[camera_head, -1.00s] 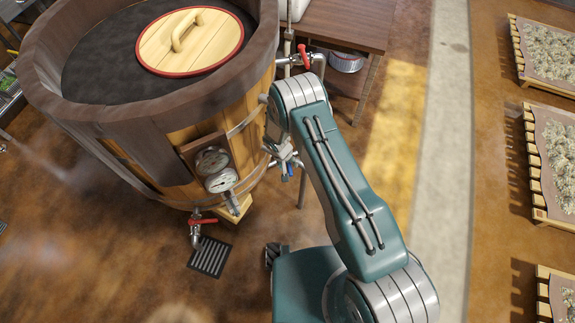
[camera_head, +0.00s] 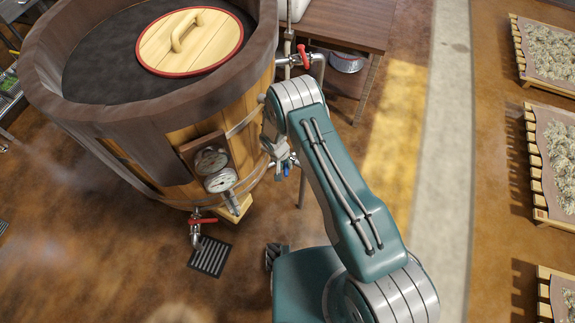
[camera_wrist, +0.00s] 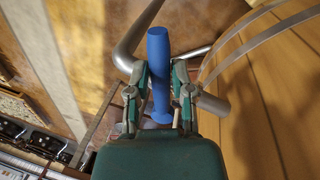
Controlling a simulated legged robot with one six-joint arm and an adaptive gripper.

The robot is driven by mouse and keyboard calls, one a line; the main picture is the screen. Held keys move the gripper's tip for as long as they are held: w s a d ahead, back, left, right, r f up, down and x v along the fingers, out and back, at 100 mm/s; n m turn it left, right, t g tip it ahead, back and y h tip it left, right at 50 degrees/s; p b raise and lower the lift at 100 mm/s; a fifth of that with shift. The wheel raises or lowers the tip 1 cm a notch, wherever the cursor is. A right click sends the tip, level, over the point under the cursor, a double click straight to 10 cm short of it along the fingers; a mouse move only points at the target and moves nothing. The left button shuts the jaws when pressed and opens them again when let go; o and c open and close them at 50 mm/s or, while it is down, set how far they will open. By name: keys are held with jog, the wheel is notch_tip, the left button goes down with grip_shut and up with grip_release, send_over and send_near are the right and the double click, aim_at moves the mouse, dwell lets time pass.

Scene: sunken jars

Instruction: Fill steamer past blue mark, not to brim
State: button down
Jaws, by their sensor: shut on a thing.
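The steamer (camera_head: 150,105) is a large wooden tub at the upper left of the head view, with a dark top and a round, red-rimmed wooden lid (camera_head: 212,52). Two round gauges (camera_head: 219,181) sit on its front; no blue mark or water level can be made out. In the wrist view my gripper (camera_wrist: 159,88) is shut on a blue handle (camera_wrist: 158,48), its fingers on either side, beside a metal pipe (camera_wrist: 128,55) and the tub's wooden side. In the head view a bit of blue (camera_head: 286,167) shows below my wrist, and the fingers are mostly hidden.
A red-handled tap (camera_head: 202,221) is low on the tub above a floor grate (camera_head: 210,256). Another red valve (camera_head: 304,57) is at its upper right, near a wooden table (camera_head: 345,22). Trays (camera_head: 553,150) line the right; the floor between is clear.

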jog(key=shift+w+a+f+m+g, duration=0.15)
jog(key=shift+a+m, duration=0.45)
jog(key=shift+m, duration=0.35)
jog(key=shift+w+a+r+m+g, duration=0.1)
jog(key=shift+w+a+m+g, duration=0.1)
jog(key=shift+a+m, duration=0.6)
jog(key=shift+w+a+f+m+g, duration=0.15)
jog(key=shift+a+m, duration=0.2)
jog(key=shift+m, duration=0.8)
jog(key=shift+r, duration=0.1)
jog(key=c, duration=0.5)
grip_release()
jog(key=shift+w+a, duration=0.1)
jog(key=shift+a, duration=0.05)
jog(key=d+v, duration=0.1)
jog(key=v, duration=0.8)
jog(key=shift+s+d+r, duration=0.3)
jog(key=shift+s+r, duration=0.1)
jog(key=shift+r, duration=0.15)
